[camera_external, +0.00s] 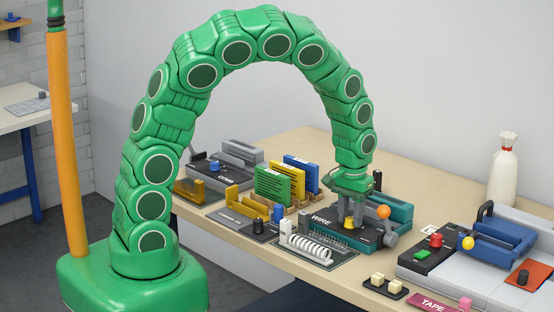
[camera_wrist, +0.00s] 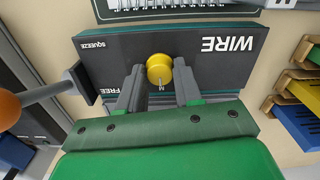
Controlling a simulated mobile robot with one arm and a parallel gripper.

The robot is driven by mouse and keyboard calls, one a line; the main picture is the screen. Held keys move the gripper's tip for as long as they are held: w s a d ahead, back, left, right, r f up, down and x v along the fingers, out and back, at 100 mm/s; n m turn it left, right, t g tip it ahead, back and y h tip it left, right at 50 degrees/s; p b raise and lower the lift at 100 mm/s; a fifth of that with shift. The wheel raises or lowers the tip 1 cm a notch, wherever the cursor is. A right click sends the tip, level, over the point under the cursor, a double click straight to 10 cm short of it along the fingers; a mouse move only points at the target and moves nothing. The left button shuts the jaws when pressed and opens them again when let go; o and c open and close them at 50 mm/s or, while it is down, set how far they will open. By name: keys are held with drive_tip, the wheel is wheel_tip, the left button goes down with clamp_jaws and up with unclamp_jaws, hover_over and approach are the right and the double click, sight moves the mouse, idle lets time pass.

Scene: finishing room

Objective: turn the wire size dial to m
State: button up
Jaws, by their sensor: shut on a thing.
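The wire machine (camera_external: 322,228) is a dark and teal unit marked WIRE on the table, and it fills much of the wrist view (camera_wrist: 120,48). Its round yellow wire size dial (camera_wrist: 159,68) sits on the dark top face; it also shows low between my fingers in the external view (camera_external: 349,223). A letter M is printed beside the dial, on the side toward my gripper. My gripper (camera_wrist: 159,75) points down at the machine and is shut on the dial, one finger on each side. I cannot read clearly where the dial points.
A lever with an orange knob (camera_external: 383,212) stands beside the dial, near FREE and SQUEEZE labels. A white wire coil (camera_external: 306,247) lies in front. Green boards (camera_external: 280,187) and blue boards (camera_external: 301,173) stand behind left. A grey machine with a blue handle (camera_external: 497,240) is right.

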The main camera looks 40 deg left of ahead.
sight(351, 218)
drive_tip(key=o, duration=1)
drive_tip(key=shift+r, duration=0.1)
wheel_tip(351, 218, up, 7)
drive_tip(key=shift+f, duration=0.15)
drive_tip(key=shift+r, duration=0.45)
